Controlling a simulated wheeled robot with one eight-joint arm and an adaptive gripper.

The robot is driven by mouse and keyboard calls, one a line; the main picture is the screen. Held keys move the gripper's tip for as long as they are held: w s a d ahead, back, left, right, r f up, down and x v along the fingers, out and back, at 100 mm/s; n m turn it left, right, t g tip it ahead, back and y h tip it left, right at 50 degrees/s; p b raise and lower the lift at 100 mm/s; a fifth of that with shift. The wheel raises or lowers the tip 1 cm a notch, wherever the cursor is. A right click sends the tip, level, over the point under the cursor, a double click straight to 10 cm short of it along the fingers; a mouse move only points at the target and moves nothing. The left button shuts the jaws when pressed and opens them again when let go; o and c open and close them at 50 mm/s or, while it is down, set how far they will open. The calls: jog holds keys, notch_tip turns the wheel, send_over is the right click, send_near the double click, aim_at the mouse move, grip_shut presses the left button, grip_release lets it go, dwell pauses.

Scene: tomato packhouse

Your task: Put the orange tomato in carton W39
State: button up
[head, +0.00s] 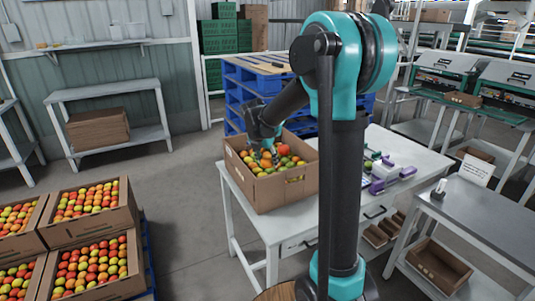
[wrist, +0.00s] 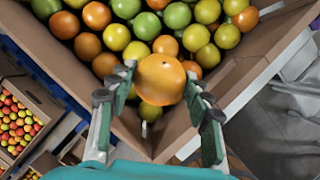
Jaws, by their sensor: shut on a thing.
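My gripper (wrist: 160,92) is shut on an orange tomato (wrist: 160,76), with one finger on each side of it. In the head view my gripper (head: 265,157) is low over an open cardboard carton (head: 288,188) on the white table. I can read no W39 label on any carton.
Blue pallets (head: 248,92) stand behind the table (head: 245,205). Purple and white items (head: 385,178) lie right of the carton. An empty box (head: 438,266) sits on a lower shelf at the right.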

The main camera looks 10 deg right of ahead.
notch_tip(320, 180, down, 7)
jog(key=shift+f, duration=0.15)
jog(key=o, duration=1)
notch_tip(320, 180, down, 4)
jog(key=shift+a+r, duration=0.1)
jog(key=shift+c, duration=0.2)
jog(key=shift+s+f, duration=0.15)
jog(key=shift+f, duration=0.9)
jog(key=shift+c, duration=0.2)
jog(key=o, duration=0.6)
jog(key=shift+a, duration=0.1)
jog(key=shift+c, duration=0.2)
jog(key=shift+r, duration=0.15)
